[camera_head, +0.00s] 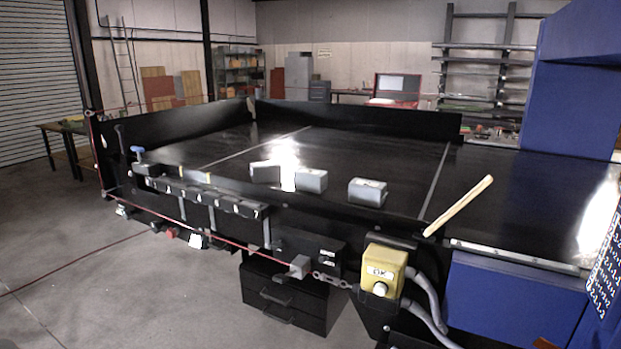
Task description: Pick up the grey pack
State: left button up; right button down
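Several small grey, box-shaped packs lie on the black conveyor (400,160). One grey pack (264,172) is at the left, a second (312,181) is in the middle, and a third (367,192) is at the right, closest to me. They stand apart in a loose row near the conveyor's front edge. All have light tops, and the pictures do not show which one the task means. A bright glare sits between the left and middle packs. Neither of my grippers is in view.
A wooden stick (459,206) lies at the conveyor's right front. A yellow button box (382,271) and a row of numbered black units (215,197) line the front. A blue housing (572,95) stands at the right. The conveyor behind the packs is clear.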

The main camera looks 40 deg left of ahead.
aim_at(305, 180)
jog(key=j+z, duration=0.25)
jog(key=j, duration=0.85)
jog(key=j+z, duration=0.2)
jog(key=j, duration=0.85)
